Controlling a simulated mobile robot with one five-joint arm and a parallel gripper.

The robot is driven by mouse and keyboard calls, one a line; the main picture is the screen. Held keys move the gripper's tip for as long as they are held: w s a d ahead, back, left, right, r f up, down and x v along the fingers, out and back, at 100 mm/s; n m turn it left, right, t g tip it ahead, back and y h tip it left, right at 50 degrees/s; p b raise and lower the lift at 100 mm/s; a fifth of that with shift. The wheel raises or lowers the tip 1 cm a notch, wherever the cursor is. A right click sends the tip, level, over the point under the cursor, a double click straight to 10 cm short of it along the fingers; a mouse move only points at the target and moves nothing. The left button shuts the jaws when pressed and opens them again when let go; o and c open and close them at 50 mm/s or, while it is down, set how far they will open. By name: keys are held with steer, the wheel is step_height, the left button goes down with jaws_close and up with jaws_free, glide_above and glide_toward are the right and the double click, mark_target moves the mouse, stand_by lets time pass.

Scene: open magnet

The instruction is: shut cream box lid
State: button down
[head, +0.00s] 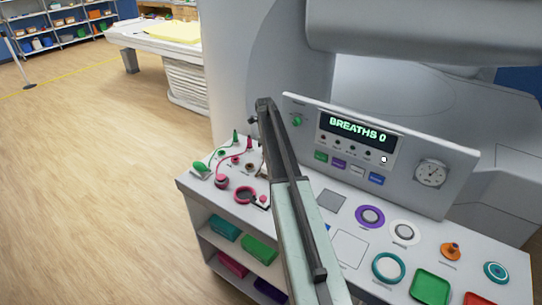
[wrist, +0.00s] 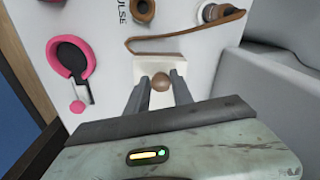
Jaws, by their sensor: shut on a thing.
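In the wrist view my gripper (wrist: 160,86) is shut on a small round brown knob (wrist: 160,81), with one finger on each side. In the head view my arm crosses the middle and hides part of the console; my gripper's fingers do not show there.
A pink ring (wrist: 70,57) lies to the left. The console (head: 350,248) bears a purple ring (head: 370,216), teal ring (head: 388,268) and green tray (head: 430,288). An upright display panel (head: 400,185) stands behind.

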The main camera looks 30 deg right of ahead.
steer(key=shift+w+a, duration=0.1)
steer(key=shift+a, duration=0.05)
steer(key=c, duration=1.3)
jaws_free()
steer(key=shift+f, duration=0.1)
steer(key=shift+o, duration=1)
steer(key=shift+w+f, duration=0.1)
step_height(320, 180, up, 8)
steer(key=p, duration=0.8)
steer(key=shift+a, duration=0.15)
